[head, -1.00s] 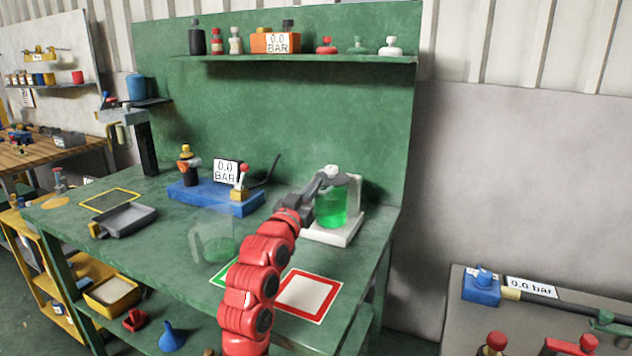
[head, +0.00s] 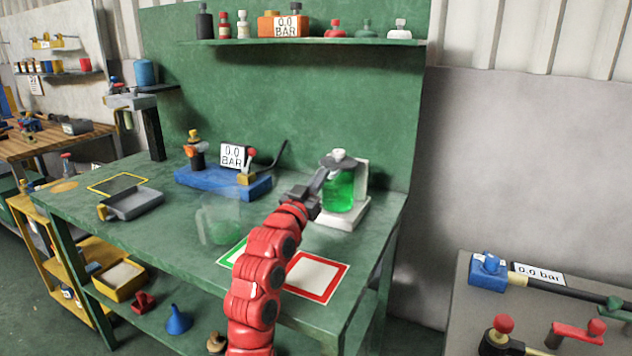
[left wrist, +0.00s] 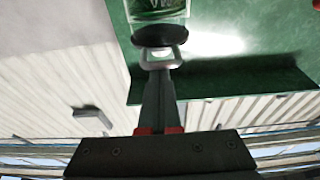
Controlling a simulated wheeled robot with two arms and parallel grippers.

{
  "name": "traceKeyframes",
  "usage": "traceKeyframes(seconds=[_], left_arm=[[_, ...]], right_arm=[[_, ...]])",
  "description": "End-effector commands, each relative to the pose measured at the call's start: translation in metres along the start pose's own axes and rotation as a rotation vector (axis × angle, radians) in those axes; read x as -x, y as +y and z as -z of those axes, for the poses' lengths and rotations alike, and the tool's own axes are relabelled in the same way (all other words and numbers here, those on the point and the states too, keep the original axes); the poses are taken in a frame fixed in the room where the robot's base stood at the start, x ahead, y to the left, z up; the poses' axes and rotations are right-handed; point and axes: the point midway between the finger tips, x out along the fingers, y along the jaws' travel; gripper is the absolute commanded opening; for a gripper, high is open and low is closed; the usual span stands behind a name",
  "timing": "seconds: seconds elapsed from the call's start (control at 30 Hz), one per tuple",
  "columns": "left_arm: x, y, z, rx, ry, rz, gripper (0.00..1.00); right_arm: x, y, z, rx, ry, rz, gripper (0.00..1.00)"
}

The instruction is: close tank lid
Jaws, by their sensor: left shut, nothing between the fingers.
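The tank (head: 341,192) is a clear vessel of green liquid on a white stand (head: 347,216) at the right end of the green bench. Its dark lid (head: 347,162) with a pale knob (head: 338,154) lies over the top; I cannot tell whether it is fully seated. My left gripper (head: 325,172) is shut and empty, its tips at the tank's upper left, close to the lid. In the left wrist view the gripper tips (left wrist: 161,58) overlap or touch a dark disc, seemingly the lid (left wrist: 160,35), with the green tank (left wrist: 157,8) beyond. My right gripper is out of view.
A blue base with a gauge (head: 222,184), a clear jug (head: 218,222) and a grey tray (head: 133,204) stand left on the bench. A red-framed mat (head: 313,277) lies in front. A shelf (head: 310,42) runs above the tank. A grey table (head: 462,300) is at right.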

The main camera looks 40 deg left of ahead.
Motion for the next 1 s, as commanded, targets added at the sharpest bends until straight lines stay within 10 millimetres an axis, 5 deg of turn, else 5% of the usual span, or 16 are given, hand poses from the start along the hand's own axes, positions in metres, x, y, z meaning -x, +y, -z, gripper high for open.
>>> traceKeyframes(seconds=[0.03,0.17,0.6,0.7,1.0], left_arm=[[0.002,-0.001,-0.019,0.007,-0.040,0.001,0.00],[0.015,-0.002,-0.022,0.008,-0.046,0.002,0.00],[0.123,-0.001,-0.002,0.000,-0.005,0.006,0.00],[0.127,-0.003,0.007,-0.009,-0.010,0.009,0.00],[0.159,0.000,0.007,-0.006,-0.002,0.002,0.00]], right_arm=[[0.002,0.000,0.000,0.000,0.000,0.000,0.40],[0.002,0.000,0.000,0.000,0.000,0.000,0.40],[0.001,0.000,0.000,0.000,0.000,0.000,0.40],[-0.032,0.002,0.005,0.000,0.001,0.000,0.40],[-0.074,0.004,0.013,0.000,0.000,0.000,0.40]])
